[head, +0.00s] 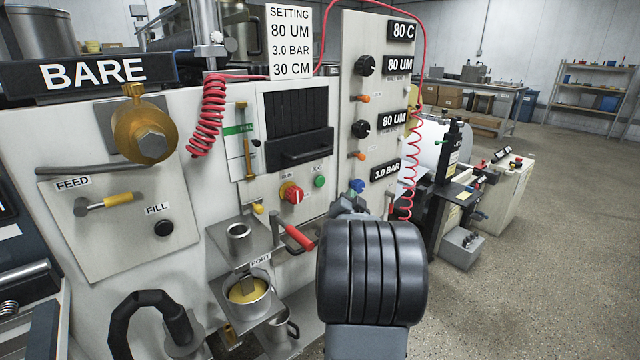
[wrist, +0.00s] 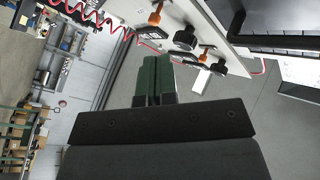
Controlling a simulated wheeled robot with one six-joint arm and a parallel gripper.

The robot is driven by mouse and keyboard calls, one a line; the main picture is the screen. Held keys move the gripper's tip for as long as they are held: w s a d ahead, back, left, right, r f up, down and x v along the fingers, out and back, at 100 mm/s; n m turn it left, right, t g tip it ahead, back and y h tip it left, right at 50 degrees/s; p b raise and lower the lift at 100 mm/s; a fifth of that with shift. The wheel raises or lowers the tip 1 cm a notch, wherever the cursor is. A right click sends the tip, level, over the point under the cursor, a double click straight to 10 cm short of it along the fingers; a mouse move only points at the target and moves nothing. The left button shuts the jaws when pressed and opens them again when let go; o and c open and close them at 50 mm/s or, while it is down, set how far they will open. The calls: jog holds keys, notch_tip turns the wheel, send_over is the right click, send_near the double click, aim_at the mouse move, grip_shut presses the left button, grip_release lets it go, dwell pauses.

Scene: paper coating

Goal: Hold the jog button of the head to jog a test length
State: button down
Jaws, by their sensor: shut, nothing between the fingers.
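A black button (head: 163,228) is marked FILL. My gripper (wrist: 156,62) shows in the wrist view with its two green fingers together and nothing between them. In the head view my arm's dark wrist hides the fingers and part of the lower panel.
A blue knob (head: 357,186) is close behind my wrist. A red-handled lever (head: 298,237) and a cup of yellow liquid (head: 247,290) stand left of it. A red coiled hose (head: 207,115) hangs on the panel. Another machine (head: 495,195) stands at right, with open floor (head: 560,270) before it.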

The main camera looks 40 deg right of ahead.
aim_at(319, 181)
jog(key=shift+w, duration=0.1)
jog(key=w+p, duration=0.1)
jog(key=w, duration=0.7)
jog(key=shift+w+d+p, duration=0.25)
jog(key=shift+w+p, duration=0.05)
jog(key=shift+p, duration=0.05)
jog(key=shift+w, duration=0.1)
dwell(2.0)
jog(key=shift+w+b, duration=0.35)
jog(key=shift+b, duration=0.05)
